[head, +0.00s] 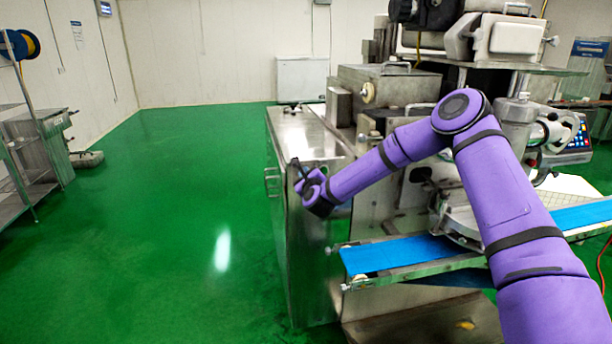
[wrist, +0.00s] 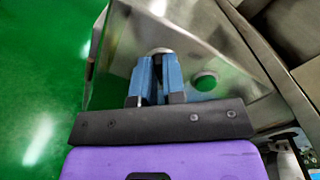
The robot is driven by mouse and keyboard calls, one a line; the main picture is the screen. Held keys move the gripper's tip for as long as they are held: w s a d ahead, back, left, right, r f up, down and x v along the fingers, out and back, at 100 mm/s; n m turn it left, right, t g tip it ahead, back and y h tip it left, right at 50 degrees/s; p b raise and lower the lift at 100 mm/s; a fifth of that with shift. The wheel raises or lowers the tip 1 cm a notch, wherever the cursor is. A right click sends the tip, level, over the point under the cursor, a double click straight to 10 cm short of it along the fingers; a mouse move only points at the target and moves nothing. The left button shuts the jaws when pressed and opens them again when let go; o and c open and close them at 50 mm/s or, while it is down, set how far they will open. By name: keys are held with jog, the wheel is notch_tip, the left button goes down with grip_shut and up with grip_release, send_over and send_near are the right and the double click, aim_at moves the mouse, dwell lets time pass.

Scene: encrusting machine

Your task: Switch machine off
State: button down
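The encrusting machine (head: 310,145) is a large steel machine on the right, with a steel cabinet at its left end. In the wrist view a green round button (wrist: 205,81) sits on its steel panel (wrist: 215,50), right of my fingers. A pale round fitting (wrist: 161,51) shows just beyond my fingertips; its face is mostly hidden and I cannot tell whether they touch it. My gripper (wrist: 158,62) has its two blue fingers drawn close together, with nothing seen held. In the head view my gripper (head: 298,165) is beside the cabinet's near top corner.
A blue conveyor belt (head: 390,255) juts out below my arm. A lit control panel (head: 580,137) is at the far right. A steel table (head: 38,135) stands at the left wall. The green floor (head: 170,220) between is open.

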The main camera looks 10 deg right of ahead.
jog(key=shift+n, duration=0.4)
jog(key=n, duration=1.1)
jog(key=f+n, duration=0.1)
jog(key=n, duration=0.4)
jog(key=shift+a+f+n, duration=0.1)
jog(key=shift+n, duration=0.6)
jog(key=c, duration=1.2)
grip_release()
